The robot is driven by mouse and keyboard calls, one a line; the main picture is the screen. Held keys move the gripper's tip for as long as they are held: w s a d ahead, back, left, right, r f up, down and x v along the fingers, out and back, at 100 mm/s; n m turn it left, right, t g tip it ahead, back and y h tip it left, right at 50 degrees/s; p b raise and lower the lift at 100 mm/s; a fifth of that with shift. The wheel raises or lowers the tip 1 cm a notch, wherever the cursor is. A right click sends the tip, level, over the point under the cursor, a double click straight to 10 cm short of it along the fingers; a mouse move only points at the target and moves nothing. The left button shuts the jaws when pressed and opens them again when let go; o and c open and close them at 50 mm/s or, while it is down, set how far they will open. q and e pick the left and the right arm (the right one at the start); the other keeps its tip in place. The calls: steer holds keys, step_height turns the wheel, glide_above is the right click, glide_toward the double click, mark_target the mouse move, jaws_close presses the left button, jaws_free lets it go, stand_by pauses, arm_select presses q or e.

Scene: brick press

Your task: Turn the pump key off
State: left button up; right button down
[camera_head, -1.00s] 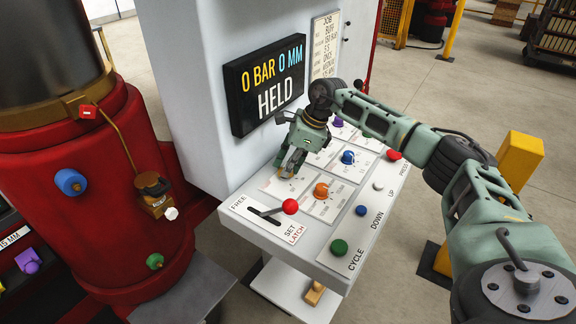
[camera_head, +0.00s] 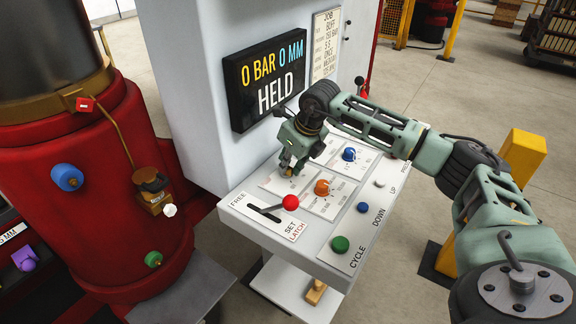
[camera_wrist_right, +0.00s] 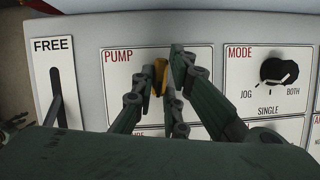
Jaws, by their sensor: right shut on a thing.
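The pump key is a small brass-yellow piece (camera_wrist_right: 161,75) on the white panel marked PUMP (camera_wrist_right: 118,75) in the right wrist view. My right gripper (camera_wrist_right: 166,88) is shut on it, with one finger on each side. In the head view the right gripper (camera_head: 290,168) reaches down to the upper left part of the sloped console (camera_head: 316,240), and only a bit of brass shows at its tips. The fingers hide much of the key and the marks around it, so I cannot tell which position it points to.
A red-ended FREE/SET lever (camera_head: 290,202) stands close to the gripper. Orange (camera_head: 322,188) and blue (camera_head: 349,154) knobs and a green button (camera_head: 340,244) are nearby. The dark display (camera_head: 265,83) above reads 0 BAR, 0 MM, HELD.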

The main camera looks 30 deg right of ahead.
steer(key=shift+w+r+m+h+b, duration=0.1)
steer(key=shift+m+h+b, duration=0.35)
steer(key=shift+m, duration=0.6)
steer(key=shift+r+m+h+b, duration=0.1)
steer(key=shift+m+h+b, duration=0.35)
steer(key=shift+m, duration=0.6)
steer(key=c, duration=1.8)
jaws_free()
steer(key=shift+a+f, duration=0.1)
steer(key=shift+f, duration=0.05)
steer(key=shift+o, duration=0.2)
steer(key=v, duration=1.2)
steer(key=shift+s, duration=0.2)
steer(key=shift+f, duration=0.15)
